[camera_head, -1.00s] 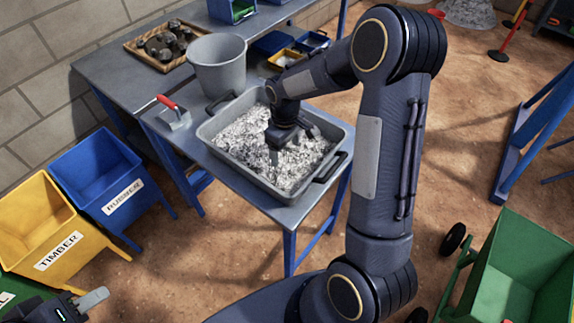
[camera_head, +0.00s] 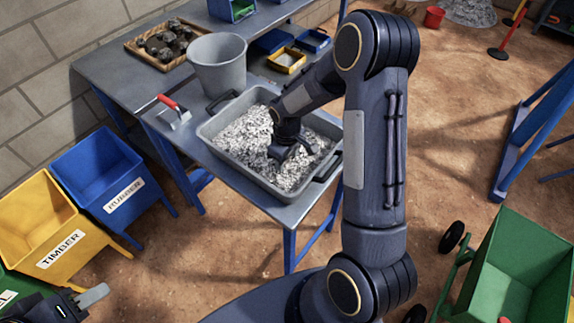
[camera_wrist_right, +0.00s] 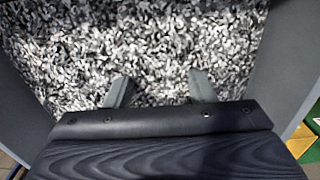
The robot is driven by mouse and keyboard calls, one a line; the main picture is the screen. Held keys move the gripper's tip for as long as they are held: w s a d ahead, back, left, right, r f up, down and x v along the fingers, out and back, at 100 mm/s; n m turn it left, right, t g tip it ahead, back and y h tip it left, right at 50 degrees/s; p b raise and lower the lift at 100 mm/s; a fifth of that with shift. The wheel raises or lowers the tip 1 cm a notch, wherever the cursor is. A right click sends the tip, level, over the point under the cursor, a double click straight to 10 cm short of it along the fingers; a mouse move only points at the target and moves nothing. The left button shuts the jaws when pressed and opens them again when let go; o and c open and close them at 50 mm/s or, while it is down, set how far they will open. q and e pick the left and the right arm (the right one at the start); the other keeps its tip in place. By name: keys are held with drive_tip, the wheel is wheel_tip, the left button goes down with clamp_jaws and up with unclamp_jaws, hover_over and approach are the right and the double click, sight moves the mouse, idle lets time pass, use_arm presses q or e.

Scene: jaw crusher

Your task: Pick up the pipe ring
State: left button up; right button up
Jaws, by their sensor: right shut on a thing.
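A grey tray (camera_head: 216,133) full of grey and white shredded bits (camera_head: 243,135) stands on the blue-legged table. My right gripper (camera_head: 292,158) points down into the bits in the right half of the tray. In the right wrist view, the fingers of my right gripper (camera_wrist_right: 161,84) stand apart, with their tips in the bits. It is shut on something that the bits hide. I see no pipe ring in any view. My left gripper (camera_head: 92,297) is at the lower left, away from the table, and only partly in view.
A grey bucket (camera_head: 218,70) and a red-handled trowel (camera_head: 174,113) stand close to the tray. A wooden tray of dark lumps (camera_head: 160,45) lies behind. Blue (camera_head: 97,170) and yellow (camera_head: 40,225) bins stand at left, a green cart (camera_head: 520,265) at lower right.

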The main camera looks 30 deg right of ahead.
drive_tip(key=shift+c, duration=0.8)
drive_tip(key=shift+r, duration=0.1)
